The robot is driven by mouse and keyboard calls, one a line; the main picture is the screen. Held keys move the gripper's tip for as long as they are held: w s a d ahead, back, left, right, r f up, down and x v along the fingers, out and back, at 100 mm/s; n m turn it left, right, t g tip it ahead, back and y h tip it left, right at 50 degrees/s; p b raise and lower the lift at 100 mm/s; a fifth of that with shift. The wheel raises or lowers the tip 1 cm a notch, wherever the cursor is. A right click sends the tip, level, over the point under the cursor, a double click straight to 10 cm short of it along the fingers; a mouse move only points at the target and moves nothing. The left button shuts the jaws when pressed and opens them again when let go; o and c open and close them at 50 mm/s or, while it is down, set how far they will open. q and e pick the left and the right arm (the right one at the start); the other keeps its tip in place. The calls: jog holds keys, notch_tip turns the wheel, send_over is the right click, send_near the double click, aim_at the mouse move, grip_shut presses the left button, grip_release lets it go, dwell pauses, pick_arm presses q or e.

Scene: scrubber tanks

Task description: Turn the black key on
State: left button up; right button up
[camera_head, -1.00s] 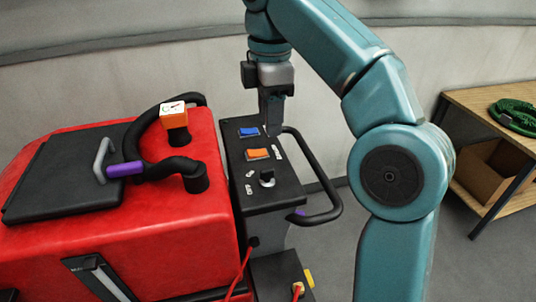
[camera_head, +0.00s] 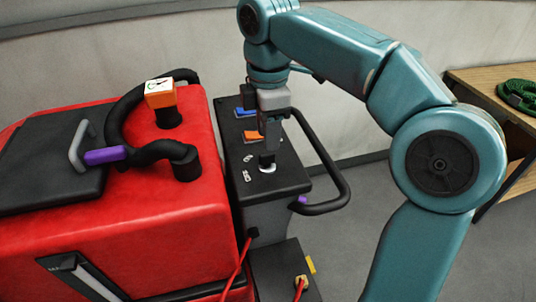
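The black key (camera_head: 267,162) is a small dark knob with a pale ring around its base, on the top of the black control panel (camera_head: 287,182). My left gripper is not in view.
Blue (camera_head: 245,112) and orange (camera_head: 252,136) switches sit behind the key. A black handle loop (camera_head: 335,180) sticks out on the panel's right. The red scrubber body (camera_head: 195,215) stands left, with an orange-capped post (camera_head: 160,93). A wooden shelf (camera_head: 490,78) holds a green hose (camera_head: 518,95).

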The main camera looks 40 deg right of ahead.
aim_at(267, 158)
notch_tip(267, 158, down, 4)
jog(key=shift+w+a+f+b, duration=0.1)
jog(key=shift+a+f+b, duration=0.1)
jog(key=shift+b, duration=0.15)
jog(key=shift+d+f, duration=0.2)
jog(key=shift+f, duration=0.15)
jog(key=shift+w, duration=0.1)
jog(key=shift+a, duration=0.1)
jog(key=c, duration=0.6)
grip_shut()
